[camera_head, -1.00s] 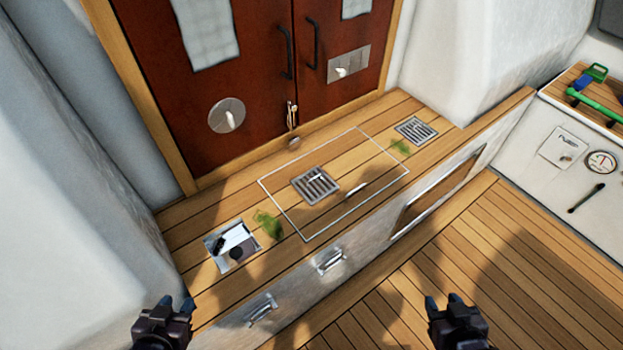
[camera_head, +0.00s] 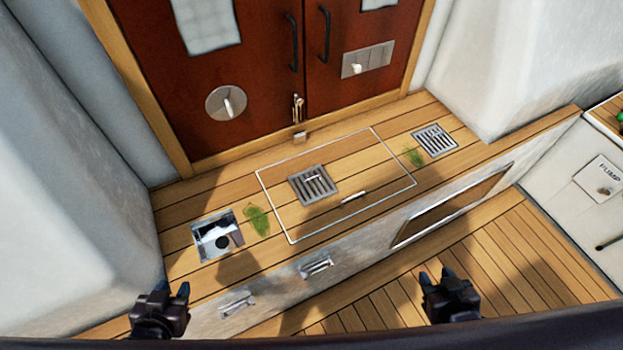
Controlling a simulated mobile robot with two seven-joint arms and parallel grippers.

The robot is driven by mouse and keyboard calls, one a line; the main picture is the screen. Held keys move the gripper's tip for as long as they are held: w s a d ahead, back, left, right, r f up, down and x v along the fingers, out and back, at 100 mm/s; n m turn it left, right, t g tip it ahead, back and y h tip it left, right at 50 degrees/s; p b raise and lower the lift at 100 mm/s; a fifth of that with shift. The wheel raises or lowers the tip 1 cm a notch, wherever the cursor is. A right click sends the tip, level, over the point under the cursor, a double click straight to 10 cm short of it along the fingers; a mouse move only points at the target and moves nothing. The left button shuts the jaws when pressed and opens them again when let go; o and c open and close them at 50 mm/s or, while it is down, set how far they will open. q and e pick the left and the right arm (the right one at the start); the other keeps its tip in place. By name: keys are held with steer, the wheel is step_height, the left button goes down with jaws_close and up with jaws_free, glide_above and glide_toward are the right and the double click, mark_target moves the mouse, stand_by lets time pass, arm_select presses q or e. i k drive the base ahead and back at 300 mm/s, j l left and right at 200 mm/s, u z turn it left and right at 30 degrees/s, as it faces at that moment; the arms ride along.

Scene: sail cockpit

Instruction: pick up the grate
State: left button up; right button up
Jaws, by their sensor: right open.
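A square slotted metal grate (camera_head: 313,186) lies in the middle of the wooden step, inside a white-outlined hatch panel (camera_head: 275,214). A second, similar grate (camera_head: 434,141) lies further right on the step. At the left is an uncovered square metal recess (camera_head: 217,236) with a dark round hole in it. My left gripper (camera_head: 172,290) is open and empty at the lower left, apart from the recess. My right gripper (camera_head: 436,278) is open and empty at the lower right, in front of the step and away from both grates.
Green weed patches (camera_head: 257,220) lie beside the recess and near the right grate (camera_head: 414,157). Red-brown doors (camera_head: 240,60) with handles close off the back. White walls stand left and right. The step's front has metal pulls (camera_head: 316,266). A white pump panel (camera_head: 603,184) is at right.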

mark_target(300, 174)
steer(key=i+l+u, duration=0.15)
steer(key=l+u, duration=0.25)
steer(key=l, duration=0.45)
steer(key=l+u, duration=0.35)
steer(key=l, duration=0.5)
steer(key=i+l+u, duration=0.1)
steer(key=l, duration=0.6)
